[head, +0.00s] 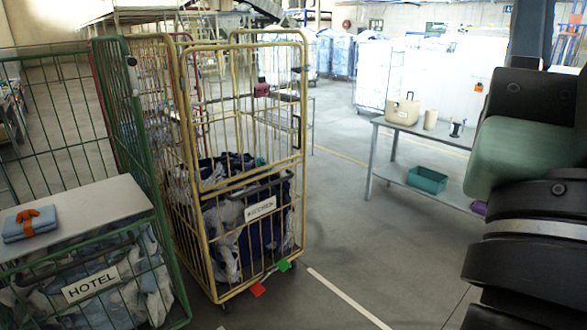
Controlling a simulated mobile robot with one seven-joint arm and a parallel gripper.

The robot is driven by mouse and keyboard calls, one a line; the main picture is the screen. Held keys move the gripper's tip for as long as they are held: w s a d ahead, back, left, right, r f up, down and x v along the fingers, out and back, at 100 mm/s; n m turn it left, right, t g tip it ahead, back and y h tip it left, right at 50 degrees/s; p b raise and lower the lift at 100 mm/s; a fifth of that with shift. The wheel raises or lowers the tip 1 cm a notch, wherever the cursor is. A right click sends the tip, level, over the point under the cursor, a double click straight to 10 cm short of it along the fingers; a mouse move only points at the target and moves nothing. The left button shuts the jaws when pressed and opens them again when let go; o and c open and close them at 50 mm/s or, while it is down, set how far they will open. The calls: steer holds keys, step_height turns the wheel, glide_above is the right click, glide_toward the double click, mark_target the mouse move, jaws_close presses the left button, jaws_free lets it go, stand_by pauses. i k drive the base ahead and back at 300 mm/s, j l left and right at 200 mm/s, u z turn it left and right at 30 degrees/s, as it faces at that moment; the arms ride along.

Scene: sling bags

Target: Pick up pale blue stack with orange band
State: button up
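The pale blue stack (13,228) is a small folded pile with an orange band around it. It lies on a light grey board (90,203) on top of the green wire cage marked HOTEL, at the far left. Links of my arm fill the right edge of the view, far from the stack. My gripper is not in view.
A yellow wire cage (243,181) full of dark and white cloth stands beside the green cage (160,235). A grey table (425,131) with a beige box (403,112) and a teal bin (427,180) stands at right. Open floor (370,250) lies between cage and table.

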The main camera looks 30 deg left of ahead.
mark_target(31, 223)
steer(key=i+j+u, duration=0.15)
steer(key=i+u, duration=1)
steer(key=i+l+u, duration=0.25)
steer(key=i+u, duration=0.15)
steer(key=i+j+u, duration=0.2)
steer(key=u, duration=0.2)
steer(key=i+u, duration=0.7)
steer(key=u, duration=0.15)
steer(key=i+u, duration=0.3)
steer(key=u, duration=0.15)
steer(key=i+u, duration=0.3)
steer(key=i, duration=0.6)
